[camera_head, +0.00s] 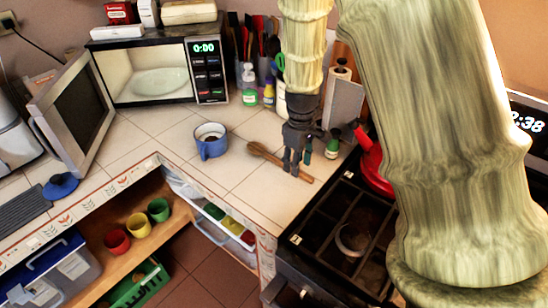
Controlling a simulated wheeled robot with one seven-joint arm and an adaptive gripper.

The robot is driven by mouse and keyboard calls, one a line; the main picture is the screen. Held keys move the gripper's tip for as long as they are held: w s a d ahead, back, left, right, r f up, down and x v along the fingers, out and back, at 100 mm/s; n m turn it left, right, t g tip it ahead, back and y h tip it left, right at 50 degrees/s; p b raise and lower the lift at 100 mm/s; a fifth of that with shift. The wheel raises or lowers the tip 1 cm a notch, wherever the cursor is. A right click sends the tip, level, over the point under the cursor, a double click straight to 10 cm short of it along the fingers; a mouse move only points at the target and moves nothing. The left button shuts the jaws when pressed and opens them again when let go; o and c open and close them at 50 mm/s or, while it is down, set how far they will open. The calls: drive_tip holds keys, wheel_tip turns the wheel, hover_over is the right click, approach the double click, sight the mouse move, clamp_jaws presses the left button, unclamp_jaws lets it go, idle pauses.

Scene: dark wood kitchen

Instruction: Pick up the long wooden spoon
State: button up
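The long wooden spoon (261,150) lies on the white tiled counter, its bowl to the left and its handle running down to the right. My dark gripper (297,167) points down over the handle from above. Its fingers look spread apart, with tips close to the handle. The fingers hide part of the handle, and I cannot tell whether they touch it. The handle's end (305,178) shows to the right below the fingers.
A blue mug (211,141) stands left of the spoon. The stove (335,235) and a red kettle (372,162) are at the right. Bottles (249,85) and an open microwave (150,72) stand behind. The counter's front edge is close below.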

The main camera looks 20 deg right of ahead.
drive_tip(key=f, duration=0.1)
drive_tip(key=w+f, duration=0.1)
drive_tip(key=f, duration=0.1)
drive_tip(key=shift+s+r, duration=0.25)
drive_tip(key=shift+s, duration=0.05)
drive_tip(key=shift+w+f, duration=0.15)
drive_tip(key=c, duration=0.5)
clamp_jaws()
